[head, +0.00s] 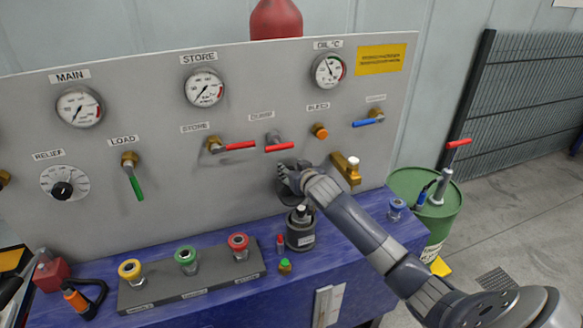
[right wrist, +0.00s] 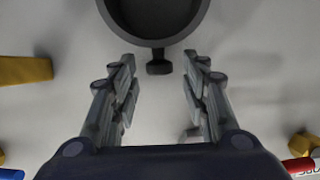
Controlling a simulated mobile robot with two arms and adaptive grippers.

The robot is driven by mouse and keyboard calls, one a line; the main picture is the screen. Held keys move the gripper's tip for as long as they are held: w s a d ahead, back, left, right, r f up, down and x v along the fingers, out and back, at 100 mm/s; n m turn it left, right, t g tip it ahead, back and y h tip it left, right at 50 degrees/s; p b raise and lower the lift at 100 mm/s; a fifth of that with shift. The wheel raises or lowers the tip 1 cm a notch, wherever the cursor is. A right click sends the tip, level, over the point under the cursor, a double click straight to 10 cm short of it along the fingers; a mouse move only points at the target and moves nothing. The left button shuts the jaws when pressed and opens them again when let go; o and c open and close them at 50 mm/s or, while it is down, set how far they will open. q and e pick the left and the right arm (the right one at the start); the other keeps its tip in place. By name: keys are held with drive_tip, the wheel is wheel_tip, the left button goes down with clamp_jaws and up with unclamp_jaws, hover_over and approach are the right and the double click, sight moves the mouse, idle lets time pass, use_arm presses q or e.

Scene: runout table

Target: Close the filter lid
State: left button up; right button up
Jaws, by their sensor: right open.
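A dark round filter part (right wrist: 158,38) with a raised rim and a small dark tab (right wrist: 158,68) is at the top of the right wrist view. I cannot tell for certain whether it is the lid or the housing. My right gripper (right wrist: 158,75) is open, with the tab between its fingertips and clear space on both sides. In the head view my right gripper (head: 284,176) is at the panel below the red dump lever, largely covering the dark part. The hinge and how far the lid stands open are hidden. My left gripper is not in view.
A dark canister (head: 300,230) stands on the blue bench (head: 350,235) just below the gripper. A brass fitting (head: 347,168) is close on its right. A red lever (head: 279,148) sits above. A green drum (head: 440,215) stands off the bench's right end.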

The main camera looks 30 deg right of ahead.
drive_tip(key=shift+w+d+f, duration=0.1)
drive_tip(key=shift+w+f, duration=0.1)
drive_tip(key=shift+w, duration=0.3)
drive_tip(key=shift+c, duration=0.2)
clamp_jaws()
